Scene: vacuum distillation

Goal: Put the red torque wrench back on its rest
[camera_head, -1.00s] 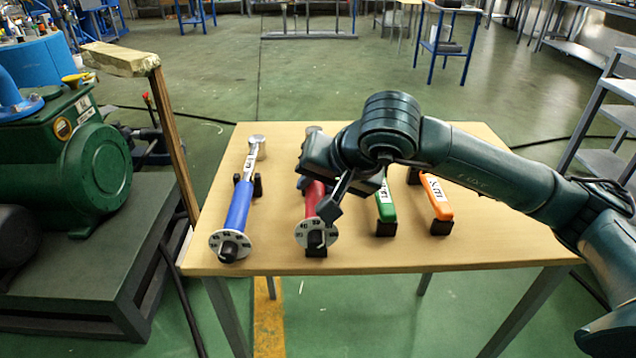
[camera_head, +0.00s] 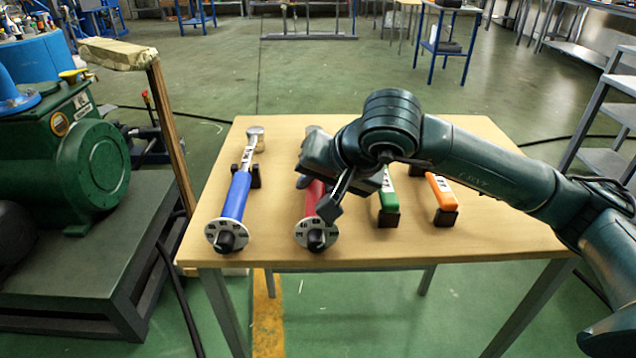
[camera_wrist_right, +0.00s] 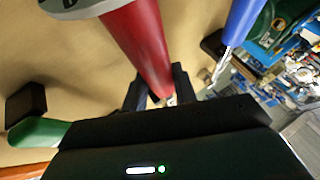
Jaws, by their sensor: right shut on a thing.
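The red torque wrench (camera_head: 313,199) is above the front middle of the table, its round dial end facing me. My right gripper (camera_head: 319,189) is shut on its red handle. In the right wrist view the red handle (camera_wrist_right: 136,45) runs between the fingers (camera_wrist_right: 158,88). The gripper and forearm hide much of the wrench, though its silver head (camera_head: 313,130) shows behind. The wrench's rest is hidden under it, and I cannot tell whether the wrench touches it. My left gripper is not in view.
A blue torque wrench (camera_head: 235,197) lies to the left on a black rest (camera_head: 254,176). A green-handled tool (camera_head: 388,192) and an orange-handled tool (camera_head: 441,192) lie to the right on black rests. The wooden table (camera_head: 275,190) is bare between the tools. A green pump (camera_head: 75,165) stands left.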

